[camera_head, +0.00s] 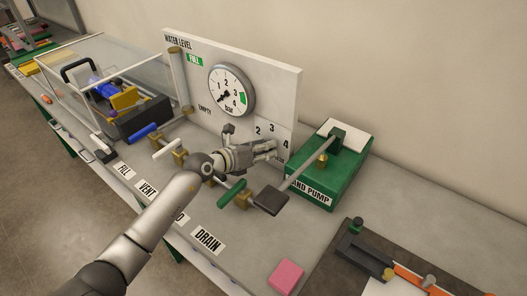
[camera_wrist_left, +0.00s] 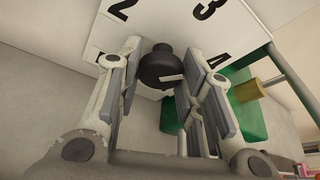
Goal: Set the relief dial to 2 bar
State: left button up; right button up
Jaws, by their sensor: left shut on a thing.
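The relief dial is a black knob (camera_wrist_left: 163,66) on a white panel (camera_wrist_left: 170,22), with 2, 3 and 4 printed around it. In the wrist view a short white line on the knob points right, roughly toward the 4 side. My left gripper (camera_wrist_left: 166,82) is shut on the knob, with one finger on each side. In the head view my left gripper (camera_head: 262,150) reaches the panel's lower part and hides the knob; the numbers 2, 3 and 4 show above and right of it. My right gripper is in neither view.
A round gauge (camera_head: 231,90) is above; its needle points lower left. A green hand pump (camera_head: 325,175) with a long handle stands close right of the gripper. Valves with coloured handles, including a green one (camera_head: 231,194), line the bench. A pink block (camera_head: 286,275) lies in front.

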pick_arm(q)
jog(key=shift+f+n+h+b, duration=0.1)
jog(key=shift+n+h+b, duration=0.2)
jog(key=shift+n+h, duration=0.4)
jog(key=o, duration=1)
jog(key=shift+a, duration=0.1)
jog(key=v, duration=1.2)
jog(key=shift+r, duration=0.2)
